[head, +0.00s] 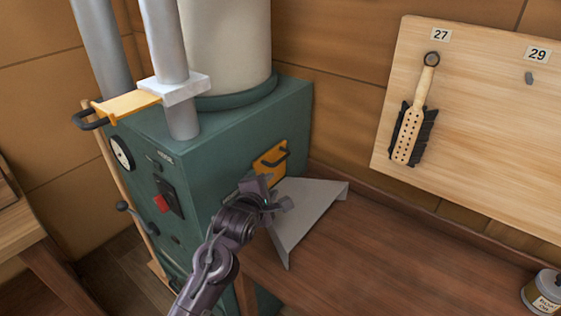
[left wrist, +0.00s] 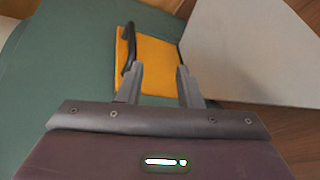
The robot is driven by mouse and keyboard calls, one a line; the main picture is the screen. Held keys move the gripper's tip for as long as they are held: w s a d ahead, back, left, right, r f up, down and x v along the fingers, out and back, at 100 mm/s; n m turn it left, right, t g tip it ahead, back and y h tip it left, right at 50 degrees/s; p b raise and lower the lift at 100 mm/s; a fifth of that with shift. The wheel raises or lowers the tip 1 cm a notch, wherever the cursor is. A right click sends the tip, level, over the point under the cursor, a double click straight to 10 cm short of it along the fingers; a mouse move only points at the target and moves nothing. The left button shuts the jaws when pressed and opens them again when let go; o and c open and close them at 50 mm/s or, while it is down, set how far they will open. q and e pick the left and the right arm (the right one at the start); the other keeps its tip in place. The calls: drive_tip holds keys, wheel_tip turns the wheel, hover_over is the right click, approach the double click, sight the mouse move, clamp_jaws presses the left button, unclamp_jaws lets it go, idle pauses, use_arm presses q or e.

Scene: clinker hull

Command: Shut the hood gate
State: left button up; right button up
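A yellow-orange gate plate (head: 269,160) with a black bar handle (head: 274,159) sits on the side of the green machine, just above a grey sheet-metal hood (head: 310,205). My left gripper (head: 276,197) is just below this plate in the head view, over the hood's near edge. In the left wrist view its fingers (left wrist: 160,75) are open with nothing between them. The orange plate (left wrist: 155,55) lies beyond the fingertips, its black handle (left wrist: 129,45) near the left finger. I cannot tell whether a finger touches it. My right gripper is not in view.
Another yellow plate (head: 128,104) with a black handle sticks out left from a collar on the grey pipe (head: 166,45). The green machine (head: 220,130) has a gauge and red switch. A brush hangs on a wooden board (head: 490,110). A tin (head: 543,294) stands on the brown bench (head: 400,260).

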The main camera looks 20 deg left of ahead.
sight(278, 162)
use_arm(q)
drive_tip(key=w+r+n, duration=0.1)
drive_tip(key=w+r+n+t, duration=0.1)
drive_tip(key=r, duration=0.1)
drive_tip(key=shift+a+n, duration=0.15)
drive_tip(key=shift+n, duration=0.15)
drive_tip(key=p+x, duration=0.2)
drive_tip(key=x, duration=0.4)
drive_tip(key=shift+w, duration=0.35)
drive_tip(key=shift+w+f, duration=0.2)
drive_tip(key=shift+w, duration=0.2)
clamp_jaws()
